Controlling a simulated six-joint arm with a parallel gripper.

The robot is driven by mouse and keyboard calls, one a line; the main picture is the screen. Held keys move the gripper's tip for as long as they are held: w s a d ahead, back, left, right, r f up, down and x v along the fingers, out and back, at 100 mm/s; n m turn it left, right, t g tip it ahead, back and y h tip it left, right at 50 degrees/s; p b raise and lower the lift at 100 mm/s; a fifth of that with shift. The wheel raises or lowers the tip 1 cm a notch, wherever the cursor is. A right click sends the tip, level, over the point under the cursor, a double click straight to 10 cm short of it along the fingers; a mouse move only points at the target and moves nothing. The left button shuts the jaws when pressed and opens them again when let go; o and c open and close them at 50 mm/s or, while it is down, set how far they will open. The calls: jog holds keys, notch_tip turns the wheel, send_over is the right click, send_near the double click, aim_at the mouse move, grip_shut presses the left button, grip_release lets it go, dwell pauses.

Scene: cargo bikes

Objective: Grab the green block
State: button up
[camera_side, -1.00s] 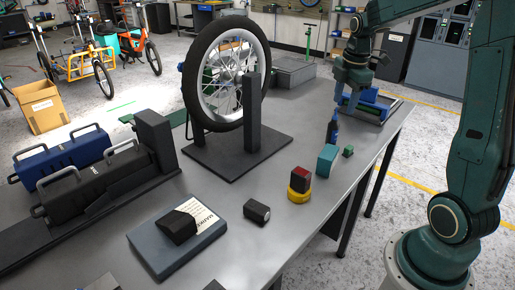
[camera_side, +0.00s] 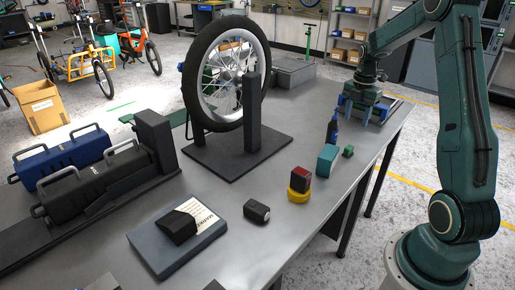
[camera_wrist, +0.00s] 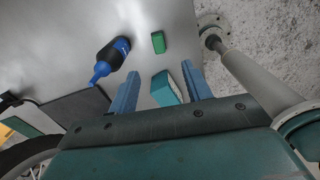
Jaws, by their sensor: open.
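The small green block (camera_side: 348,151) lies on the grey bench near its right edge, just right of a larger teal block (camera_side: 327,160). In the wrist view the green block (camera_wrist: 158,42) lies beyond the fingertips, roughly between the lines of the two blue fingers. The teal block (camera_wrist: 168,88) shows nearer, between the fingers in the picture. My gripper (camera_side: 362,116) is open and empty, above the bench and farther back than the green block. The fingers also show in the wrist view (camera_wrist: 160,70). Nothing hides the green block.
A dark bottle with blue parts (camera_side: 332,128) stands close behind the teal block. A red block (camera_side: 301,175) sits on a yellow round piece (camera_side: 298,195) in front. A wheel on a stand (camera_side: 227,75) rises to the left. The bench's right edge is close.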

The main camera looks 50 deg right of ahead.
send_over(349, 147)
notch_tip(349, 147, down, 8)
jog(key=shift+s+d+r, duration=0.1)
jog(key=shift+r, duration=0.1)
jog(key=shift+f, duration=2.6)
jog(key=c, duration=1.1)
jog(key=shift+o, duration=0.2)
jog(key=shift+r, duration=0.15)
notch_tip(349, 147, up, 20)
